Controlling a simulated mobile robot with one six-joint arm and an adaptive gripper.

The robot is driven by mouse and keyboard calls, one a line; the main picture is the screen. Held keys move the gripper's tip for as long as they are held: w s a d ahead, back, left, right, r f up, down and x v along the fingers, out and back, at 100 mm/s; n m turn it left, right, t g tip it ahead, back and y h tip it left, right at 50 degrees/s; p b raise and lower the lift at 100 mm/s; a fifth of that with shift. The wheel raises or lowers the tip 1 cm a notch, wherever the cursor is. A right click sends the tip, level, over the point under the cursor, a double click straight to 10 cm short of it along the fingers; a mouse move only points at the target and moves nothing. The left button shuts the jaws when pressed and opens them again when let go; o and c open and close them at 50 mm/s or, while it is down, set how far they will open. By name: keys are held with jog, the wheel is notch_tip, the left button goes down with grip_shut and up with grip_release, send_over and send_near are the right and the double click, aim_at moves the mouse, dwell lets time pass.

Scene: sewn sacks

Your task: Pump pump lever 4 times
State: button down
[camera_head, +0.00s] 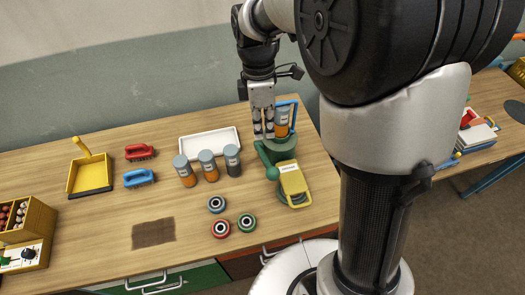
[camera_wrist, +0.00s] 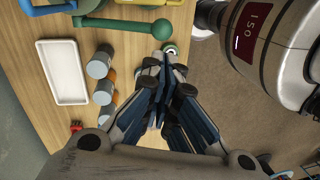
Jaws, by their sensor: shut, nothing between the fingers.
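The green pump (camera_head: 284,150) stands near the right end of the wooden table. Its green pump lever (camera_head: 264,158) ends in a round knob at the near left side. In the wrist view the lever (camera_wrist: 120,22) lies across the top, with its knob just beyond my fingertips. My gripper (camera_head: 264,136) is shut and empty, pointing down near the lever in the head view. In the wrist view my gripper (camera_wrist: 165,70) has its fingers together. I cannot tell whether the fingers touch the lever.
A white tray (camera_head: 209,143) and several canisters (camera_head: 207,165) stand to the left. Three round rolls (camera_head: 220,229) lie in front.

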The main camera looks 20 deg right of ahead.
aim_at(268, 171)
jog(key=shift+w+a+r+n, duration=0.1)
jog(key=shift+w+r+n, duration=0.4)
jog(key=shift+n, duration=0.5)
jog(key=shift+s+g, duration=0.15)
jog(key=shift+g, duration=0.15)
jog(key=b+x, duration=0.2)
jog(key=x, duration=1.2)
jog(key=shift+b, duration=0.35)
